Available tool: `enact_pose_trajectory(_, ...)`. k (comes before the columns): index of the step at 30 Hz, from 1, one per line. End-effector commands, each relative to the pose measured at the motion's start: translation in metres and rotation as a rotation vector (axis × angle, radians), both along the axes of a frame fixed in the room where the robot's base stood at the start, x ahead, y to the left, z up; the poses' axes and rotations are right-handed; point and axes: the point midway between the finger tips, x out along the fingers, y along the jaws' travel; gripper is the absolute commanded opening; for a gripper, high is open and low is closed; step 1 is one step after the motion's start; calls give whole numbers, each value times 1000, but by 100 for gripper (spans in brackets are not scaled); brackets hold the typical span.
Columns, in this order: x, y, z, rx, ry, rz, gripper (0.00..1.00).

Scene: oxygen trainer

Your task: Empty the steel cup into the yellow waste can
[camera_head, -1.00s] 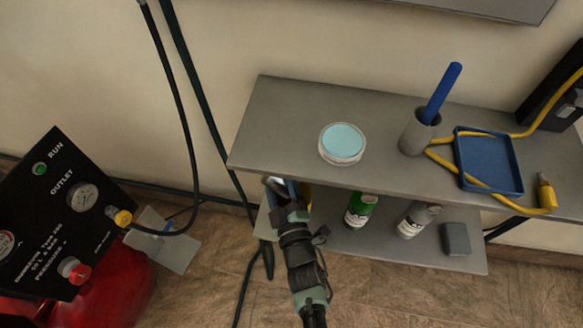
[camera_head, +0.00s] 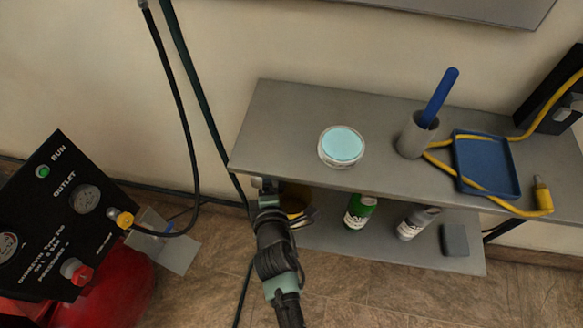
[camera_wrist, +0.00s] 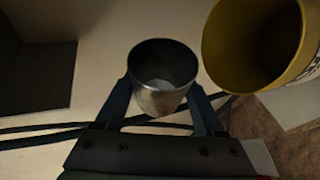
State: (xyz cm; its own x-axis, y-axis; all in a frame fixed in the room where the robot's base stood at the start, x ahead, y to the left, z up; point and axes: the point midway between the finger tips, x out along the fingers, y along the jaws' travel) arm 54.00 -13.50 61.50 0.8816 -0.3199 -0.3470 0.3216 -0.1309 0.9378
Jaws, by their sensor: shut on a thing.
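The steel cup (camera_wrist: 163,95) shows in the wrist view between the two fingers of my gripper (camera_wrist: 163,105), which is shut on it. Its mouth faces the camera, and something pale shows at the bottom inside. The yellow waste can (camera_wrist: 300,68) is at the upper right of the wrist view, with its dark open mouth beside and apart from the cup. In the head view, my gripper (camera_head: 265,184) is at the left end of the shelf unit. The can (camera_head: 296,204) is just right of it, below the top shelf and partly hidden.
The top shelf (camera_head: 285,110) overhangs the can and holds a round dish (camera_head: 342,147), a grey holder (camera_head: 415,138) and a blue tray (camera_head: 487,165). A green bottle (camera_head: 360,211) and a white bottle (camera_head: 416,222) stand on the lower shelf. Hoses hang at left.

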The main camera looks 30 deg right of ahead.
Motion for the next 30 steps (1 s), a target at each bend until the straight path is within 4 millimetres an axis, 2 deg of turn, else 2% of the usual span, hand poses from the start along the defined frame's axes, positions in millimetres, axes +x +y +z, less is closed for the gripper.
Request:
enact_pose_trajectory(6,13,12,-8,-128,118,4,3)
enact_pose_trajectory(9,14,12,5,-191,182,3,3)
enact_pose_trajectory(16,15,13,15,-342,328,3,3)
enact_pose_trajectory(20,15,12,2,-466,448,3,3)
enact_pose_trajectory(21,16,12,10,-500,480,3,3)
enact_pose_trajectory(23,17,14,14,-550,530,1,3)
enact_pose_trajectory(24,18,15,10,-582,562,2,3)
enact_pose_trajectory(25,20,16,-3,-598,577,2,3)
enact_pose_trajectory(30,26,22,-26,-686,665,-1,3)
